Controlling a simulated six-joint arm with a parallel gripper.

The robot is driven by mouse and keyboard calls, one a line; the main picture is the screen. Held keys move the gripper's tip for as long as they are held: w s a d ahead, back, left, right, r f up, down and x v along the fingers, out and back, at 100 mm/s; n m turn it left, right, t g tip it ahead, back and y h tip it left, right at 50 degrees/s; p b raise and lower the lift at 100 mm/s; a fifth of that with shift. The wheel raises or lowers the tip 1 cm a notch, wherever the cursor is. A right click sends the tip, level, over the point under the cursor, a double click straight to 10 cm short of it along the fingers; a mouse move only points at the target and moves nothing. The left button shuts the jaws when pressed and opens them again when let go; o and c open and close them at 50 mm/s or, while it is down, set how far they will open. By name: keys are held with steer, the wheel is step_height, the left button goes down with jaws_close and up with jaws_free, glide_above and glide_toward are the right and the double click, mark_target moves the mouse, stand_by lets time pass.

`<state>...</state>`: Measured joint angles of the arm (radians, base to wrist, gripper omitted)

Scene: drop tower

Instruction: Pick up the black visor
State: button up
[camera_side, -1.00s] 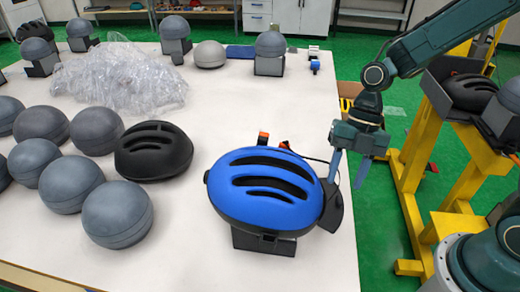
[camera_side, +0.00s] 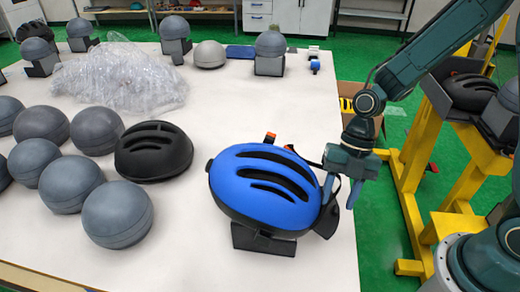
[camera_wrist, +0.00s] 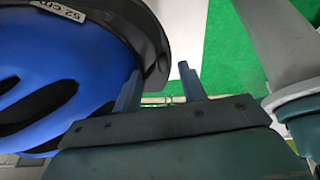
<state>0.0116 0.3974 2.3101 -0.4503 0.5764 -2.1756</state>
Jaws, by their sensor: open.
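The blue helmet (camera_side: 240,190) with black vents rests on a dark block stand (camera_side: 262,240) near the table's right edge. The black visor (camera_side: 329,219) is at the helmet's right end. In the wrist view the visor (camera_wrist: 152,45) curves along the helmet (camera_wrist: 85,60) at upper left. My gripper (camera_side: 341,195) is open at the visor, its fingers pointing down. In the wrist view my gripper (camera_wrist: 160,90) has its left finger close beside the visor's edge and its right finger clear of it. I cannot tell whether it touches the visor. Nothing is held.
A black helmet (camera_side: 153,151) and several grey domes (camera_side: 117,214) stand on the white table (camera_side: 190,245) to the left. Clear plastic wrap (camera_side: 120,78) lies behind them. A yellow frame (camera_side: 415,190) stands beyond the table's right edge over green floor.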

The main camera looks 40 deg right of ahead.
steer(key=shift+f, duration=0.1)
stand_by(0.5)
jaws_close()
stand_by(1.1)
steer(key=o, duration=0.8)
jaws_free()
steer(key=shift+w, duration=0.1)
steer(key=v, duration=1.4)
